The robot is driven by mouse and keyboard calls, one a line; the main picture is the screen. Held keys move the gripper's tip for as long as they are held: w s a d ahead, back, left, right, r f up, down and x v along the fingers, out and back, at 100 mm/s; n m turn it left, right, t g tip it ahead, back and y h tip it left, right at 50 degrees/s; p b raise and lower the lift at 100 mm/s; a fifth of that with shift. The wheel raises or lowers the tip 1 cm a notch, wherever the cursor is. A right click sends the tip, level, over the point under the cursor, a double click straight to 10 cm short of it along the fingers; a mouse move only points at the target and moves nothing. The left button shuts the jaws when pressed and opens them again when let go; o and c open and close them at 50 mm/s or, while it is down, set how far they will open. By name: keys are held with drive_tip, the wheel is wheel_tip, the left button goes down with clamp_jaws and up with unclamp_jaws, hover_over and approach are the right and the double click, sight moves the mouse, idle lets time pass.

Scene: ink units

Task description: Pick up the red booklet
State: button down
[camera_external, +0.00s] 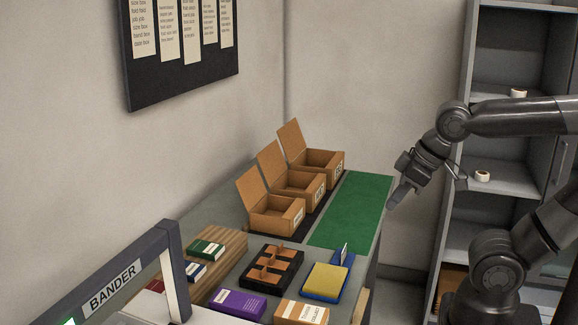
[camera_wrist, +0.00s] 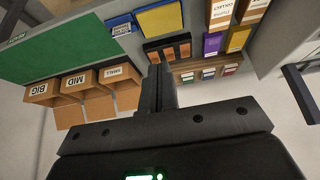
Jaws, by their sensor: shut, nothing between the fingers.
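The red booklet (camera_external: 156,286) appears as a red patch at the lower left, partly hidden by the bander's frame. In the wrist view a small red-and-white item (camera_wrist: 230,71), probably the same booklet, sits at the end of the wooden rack. A green booklet (camera_external: 206,248) and a blue booklet (camera_external: 195,271) lie in the rack. My gripper (camera_external: 396,200) hangs above the right edge of the green mat, far from the booklets. Its fingers (camera_wrist: 158,72) are together and empty.
The green mat (camera_external: 350,212) is bare. A dark divided tray (camera_external: 271,267), yellow-and-blue item (camera_external: 325,282), purple box (camera_external: 238,303) and brown box (camera_external: 301,312) fill the front. The bander (camera_external: 115,285) stands at lower left.

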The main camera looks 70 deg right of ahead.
drive_tip(key=c, duration=0.6)
unclamp_jaws()
drive_tip(key=shift+o, duration=0.2)
drive_tip(key=w+a+r+n+g+h, duration=0.1)
drive_tip(key=w+a+r+n, duration=0.3)
drive_tip(key=w+n, duration=0.6)
drive_tip(key=n+g+y, duration=0.1)
drive_tip(key=n+g, duration=0.2)
drive_tip(key=n, duration=2.3)
hover_over(162, 290)
drive_tip(key=s, duration=0.2)
wheel_tip(162, 290, down, 16)
drive_tip(key=shift+w+a+f, duration=0.15)
drive_tip(key=shift+f, duration=0.05)
drive_tip(key=shift+w+f, duration=0.2)
drive_tip(key=shift+f, duration=0.7)
drive_tip(key=shift+w+f, duration=0.25)
drive_tip(key=shift+f, duration=0.65)
drive_tip(key=shift+w+f, duration=0.2)
drive_tip(key=shift+f, duration=0.7)
